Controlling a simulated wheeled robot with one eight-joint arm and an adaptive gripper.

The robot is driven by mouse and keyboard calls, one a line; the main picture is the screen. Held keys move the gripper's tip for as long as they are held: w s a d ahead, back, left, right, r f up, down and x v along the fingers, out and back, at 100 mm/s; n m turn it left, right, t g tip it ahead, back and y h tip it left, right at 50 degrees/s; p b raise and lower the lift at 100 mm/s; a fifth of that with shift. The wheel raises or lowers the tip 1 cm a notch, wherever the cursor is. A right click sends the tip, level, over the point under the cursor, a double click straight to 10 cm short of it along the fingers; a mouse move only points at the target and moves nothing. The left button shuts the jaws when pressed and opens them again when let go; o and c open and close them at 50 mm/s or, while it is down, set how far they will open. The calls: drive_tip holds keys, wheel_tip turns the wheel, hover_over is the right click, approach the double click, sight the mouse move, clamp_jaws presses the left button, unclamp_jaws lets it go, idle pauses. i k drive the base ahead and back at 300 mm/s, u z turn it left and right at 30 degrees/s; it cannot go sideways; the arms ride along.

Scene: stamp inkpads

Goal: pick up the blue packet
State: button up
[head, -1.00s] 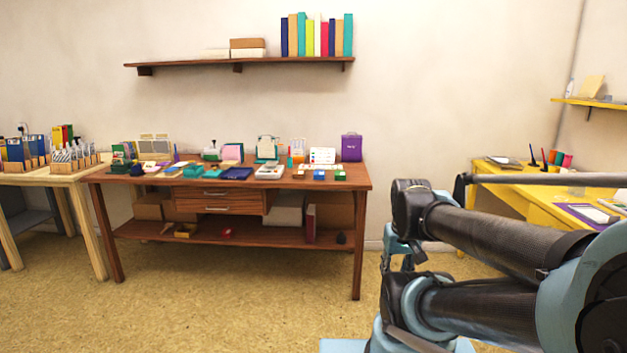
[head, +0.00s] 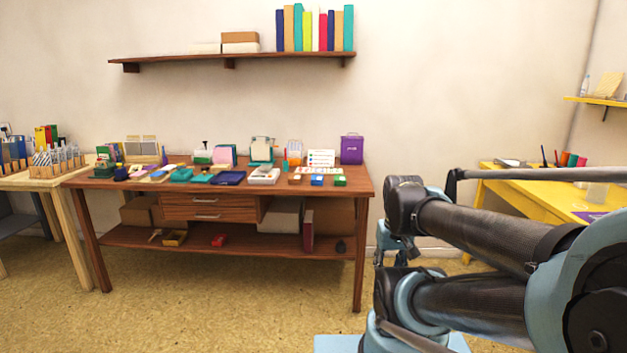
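A flat dark blue packet-like item (head: 229,178) lies on the brown wooden table, front of centre. A smaller bright blue block (head: 317,181) lies further right on the same table, between a red-orange and a green one. I cannot tell for certain from this distance which is the blue packet. Both lie well beyond my folded arm, which fills the right side of the view. My gripper's fingers cannot be made out.
The brown table (head: 345,188) is crowded with small items, including a purple box (head: 352,149) at its back right. A pale wooden table (head: 40,181) stands left, a yellow table (head: 530,190) right. A shelf (head: 180,58) hangs above. Floor in front is clear.

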sight(316, 179)
drive_tip(key=z, duration=0.05)
drive_tip(key=i, duration=1.25)
